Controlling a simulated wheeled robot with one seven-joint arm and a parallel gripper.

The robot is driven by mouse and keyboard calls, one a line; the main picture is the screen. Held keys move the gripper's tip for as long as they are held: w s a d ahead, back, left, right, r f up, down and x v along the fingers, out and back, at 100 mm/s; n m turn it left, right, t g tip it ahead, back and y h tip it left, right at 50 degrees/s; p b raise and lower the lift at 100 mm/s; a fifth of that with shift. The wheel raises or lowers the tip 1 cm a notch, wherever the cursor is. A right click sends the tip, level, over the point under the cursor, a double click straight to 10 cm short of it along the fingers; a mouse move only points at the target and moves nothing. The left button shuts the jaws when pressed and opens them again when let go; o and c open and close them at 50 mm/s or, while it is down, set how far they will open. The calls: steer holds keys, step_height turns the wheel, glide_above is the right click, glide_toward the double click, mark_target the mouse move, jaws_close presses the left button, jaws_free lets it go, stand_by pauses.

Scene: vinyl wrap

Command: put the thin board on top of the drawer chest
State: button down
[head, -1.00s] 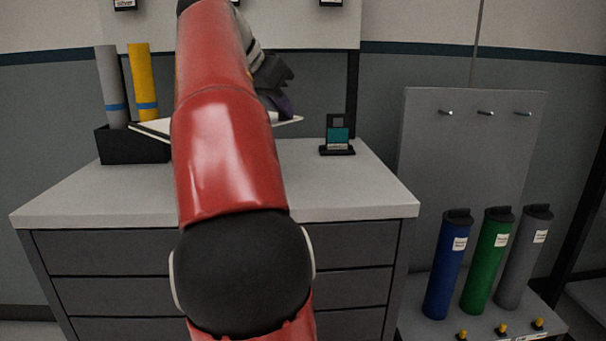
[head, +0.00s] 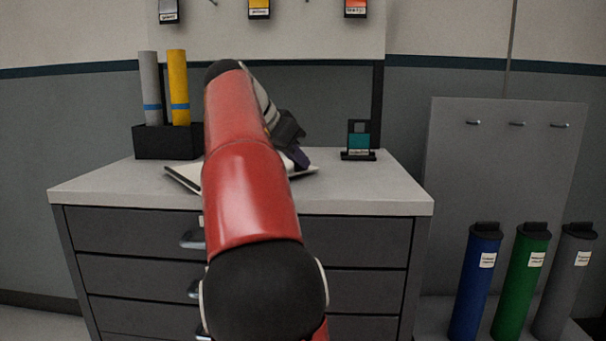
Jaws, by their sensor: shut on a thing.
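The thin board (head: 186,176) is a flat, pale sheet with a dark edge. It is at or just above the top of the drawer chest (head: 370,190); I cannot tell if it touches. Its middle is hidden behind my red arm, and its ends show on both sides. My gripper (head: 298,157) is at the board's right part, partly hidden by the arm, and shut on the board. The drawer chest has a light grey top and dark grey drawers with handles.
A black holder (head: 165,142) with a grey roll (head: 151,90) and a yellow roll (head: 179,88) stands at the back left of the top. A small stand with a teal card (head: 359,141) is at the back right. Blue, green and grey tubes stand at right. The front right top is clear.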

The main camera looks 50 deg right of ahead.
steer(key=shift+f, duration=0.3)
steer(key=shift+f, duration=0.2)
steer(key=c, duration=1.6)
jaws_free()
steer(key=shift+r, duration=0.15)
steer(key=shift+a+r, duration=0.15)
steer(key=shift+r, duration=0.15)
steer(key=p+v, duration=0.3)
steer(key=v, duration=0.8)
steer(key=shift+a+r+p, duration=0.1)
steer(key=shift+a+p, duration=0.1)
steer(key=shift+p, duration=0.2)
